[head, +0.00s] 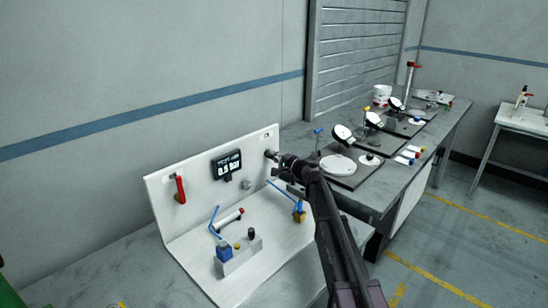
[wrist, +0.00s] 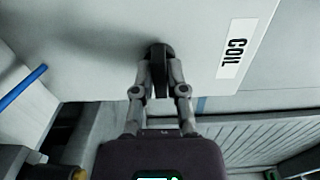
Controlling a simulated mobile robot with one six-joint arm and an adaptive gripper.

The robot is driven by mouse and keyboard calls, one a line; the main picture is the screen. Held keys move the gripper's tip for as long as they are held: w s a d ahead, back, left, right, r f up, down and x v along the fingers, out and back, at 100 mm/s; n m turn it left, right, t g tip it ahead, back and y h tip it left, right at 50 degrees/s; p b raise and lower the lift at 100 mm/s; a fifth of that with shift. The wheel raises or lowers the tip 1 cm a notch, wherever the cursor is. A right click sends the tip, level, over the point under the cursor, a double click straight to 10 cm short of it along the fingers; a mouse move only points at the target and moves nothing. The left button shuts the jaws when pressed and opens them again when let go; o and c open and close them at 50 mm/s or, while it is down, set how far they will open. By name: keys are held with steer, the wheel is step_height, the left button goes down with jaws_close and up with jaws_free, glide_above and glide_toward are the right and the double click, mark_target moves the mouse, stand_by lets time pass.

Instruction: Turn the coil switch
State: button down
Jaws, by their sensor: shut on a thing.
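The coil switch (wrist: 158,60) is a dark round knob with a raised grip bar, on a white panel in the wrist view. A white label reading COIL (wrist: 236,52) is to its right. My gripper (wrist: 159,78) has its two fingers on either side of the knob's bar and is shut on it. In the head view, my gripper (head: 285,160) reaches the right side of the upright white panel (head: 155,205), and the knob is mostly hidden behind it.
The panel also carries a red lever (head: 180,189) and a black display (head: 228,165). A grey bench (head: 375,188) with dial gauges stands to the right.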

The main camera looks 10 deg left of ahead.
steer(key=c, duration=0.7)
jaws_free()
steer(key=v, duration=1.2)
steer(key=shift+s, duration=0.15)
